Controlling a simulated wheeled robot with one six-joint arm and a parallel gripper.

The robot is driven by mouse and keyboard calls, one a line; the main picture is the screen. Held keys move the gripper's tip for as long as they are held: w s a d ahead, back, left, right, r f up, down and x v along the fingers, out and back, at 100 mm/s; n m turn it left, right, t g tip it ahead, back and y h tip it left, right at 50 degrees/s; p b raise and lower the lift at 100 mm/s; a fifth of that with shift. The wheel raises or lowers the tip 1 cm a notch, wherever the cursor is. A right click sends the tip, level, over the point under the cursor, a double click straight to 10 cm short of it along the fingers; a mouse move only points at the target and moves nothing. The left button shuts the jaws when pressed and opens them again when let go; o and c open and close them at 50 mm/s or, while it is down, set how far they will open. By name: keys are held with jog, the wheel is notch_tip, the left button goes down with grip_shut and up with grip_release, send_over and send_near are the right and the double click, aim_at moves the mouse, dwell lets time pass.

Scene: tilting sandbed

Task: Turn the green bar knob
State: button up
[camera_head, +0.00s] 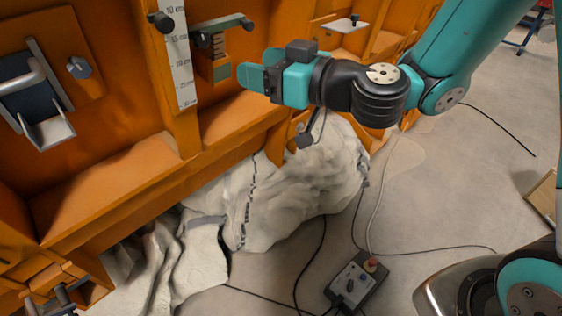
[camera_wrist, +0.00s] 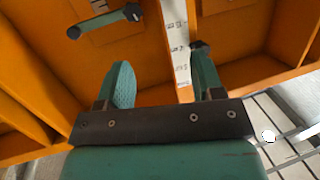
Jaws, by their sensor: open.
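The green bar knob (camera_head: 222,22) is a slim green bar with dark ends, mounted on the orange frame beside the ruler strip in the head view. It also shows at the upper left of the wrist view (camera_wrist: 105,20), apart from my fingers. My gripper (camera_head: 243,77) is open and empty, below and to the right of the bar in the head view. In the wrist view its two green fingers (camera_wrist: 165,75) are spread, with nothing between them but the orange panel and part of the ruler behind. The fingers do not touch the bar.
A white ruler strip (camera_head: 179,58) runs down the orange frame (camera_head: 120,185). A dark knob (camera_head: 160,21) sits beside it. A latch with a metal bracket (camera_head: 45,120) is at left. Draped pale cloth (camera_head: 285,190), cables and a control box (camera_head: 356,283) lie below.

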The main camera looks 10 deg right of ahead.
jog(key=s+f+n+g+h+b, duration=0.1)
jog(key=s+f+n+g+h, duration=0.1)
jog(key=s+g, duration=0.8)
jog(key=shift+s+f+h, duration=0.7)
jog(key=shift+s+f, duration=0.2)
jog(key=shift+s, duration=1.45)
jog(key=shift+a, duration=0.1)
jog(key=s+d+m+g+h, duration=0.1)
jog(key=s+d+m+h, duration=0.3)
jog(key=d, duration=0.4)
jog(key=shift+s+d+f+g+h, duration=0.35)
jog(key=shift+s+h, duration=0.35)
jog(key=shift+s, duration=0.4)
jog(key=shift+a, duration=0.1)
